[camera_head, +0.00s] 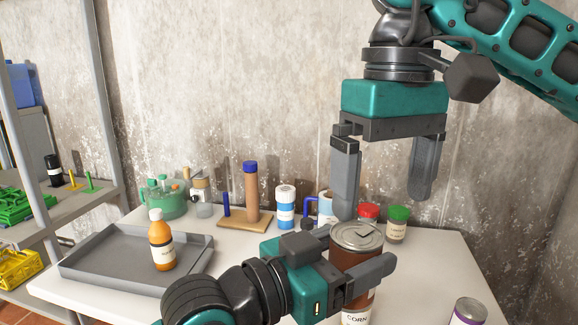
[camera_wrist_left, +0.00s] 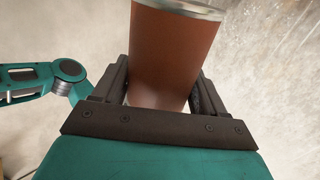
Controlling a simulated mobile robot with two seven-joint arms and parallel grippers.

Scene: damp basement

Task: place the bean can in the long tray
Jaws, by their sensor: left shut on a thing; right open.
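A large brown can (camera_head: 357,240) with a silver lid is upright between the fingers of my left gripper (camera_head: 352,258), which is shut on it. It is probably the bean can; its own label is mostly hidden. In the left wrist view the brown can (camera_wrist_left: 172,55) fills the space between both fingers. The long grey tray (camera_head: 100,277) lies at the left of the table, with an orange bottle (camera_head: 161,243) standing in it. My right gripper (camera_head: 382,203) is open and empty, above and behind the can.
A label reading CORN (camera_head: 355,318) shows just under the held can. Behind are a wooden peg stand (camera_head: 251,195), a blue-white can (camera_head: 285,208), a red-lidded jar (camera_head: 369,212) and a green-lidded jar (camera_head: 398,225). A purple can (camera_head: 468,311) stands front right. The tray's left part is free.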

